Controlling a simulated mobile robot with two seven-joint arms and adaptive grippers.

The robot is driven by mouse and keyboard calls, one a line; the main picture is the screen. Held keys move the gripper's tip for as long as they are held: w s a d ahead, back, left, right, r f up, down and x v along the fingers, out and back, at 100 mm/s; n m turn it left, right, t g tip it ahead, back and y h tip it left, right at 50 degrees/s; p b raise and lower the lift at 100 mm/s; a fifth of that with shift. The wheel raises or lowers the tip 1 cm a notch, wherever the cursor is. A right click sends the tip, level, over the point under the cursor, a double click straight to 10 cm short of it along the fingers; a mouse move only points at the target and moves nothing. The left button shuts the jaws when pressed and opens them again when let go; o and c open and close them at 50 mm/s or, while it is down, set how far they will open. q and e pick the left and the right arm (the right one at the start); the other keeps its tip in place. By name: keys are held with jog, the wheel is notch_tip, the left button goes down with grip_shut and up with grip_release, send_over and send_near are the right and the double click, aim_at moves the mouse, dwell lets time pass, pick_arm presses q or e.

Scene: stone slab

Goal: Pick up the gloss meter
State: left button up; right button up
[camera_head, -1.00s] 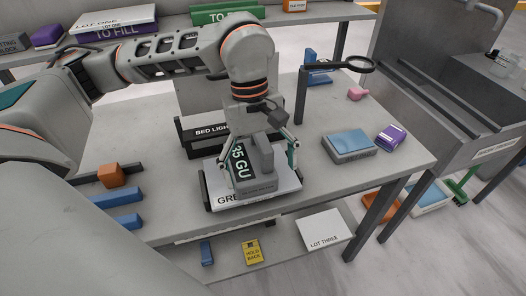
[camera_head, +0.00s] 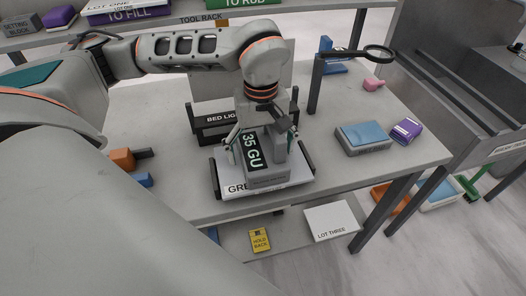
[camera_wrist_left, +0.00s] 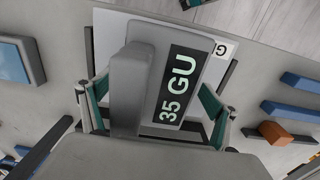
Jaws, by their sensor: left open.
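The gloss meter (camera_head: 267,179) is a grey block with a dark "35 GU" display and a raised grey grip part. It sits on a white slab (camera_head: 236,188) lettered "GRE…", the rest of which is covered. My left gripper (camera_head: 263,146) is above the meter, open, with its fingers on either side of it. In the left wrist view the meter (camera_wrist_left: 190,35) lies between the two teal-sided fingers (camera_wrist_left: 155,110). I cannot tell whether the fingers touch it. My right gripper is out of view.
A "BED LIG…" block (camera_head: 216,120) stands behind the slab. A stand with a magnifier ring (camera_head: 378,52) rises at the back right. A blue-topped grey box (camera_head: 362,138) and a purple box (camera_head: 406,130) lie to the right. An orange block (camera_head: 121,159) is at the left.

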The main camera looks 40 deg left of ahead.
pick_arm(q)
jog(key=shift+f, duration=0.25)
jog(key=c, duration=1.7)
jog(key=shift+r, duration=0.1)
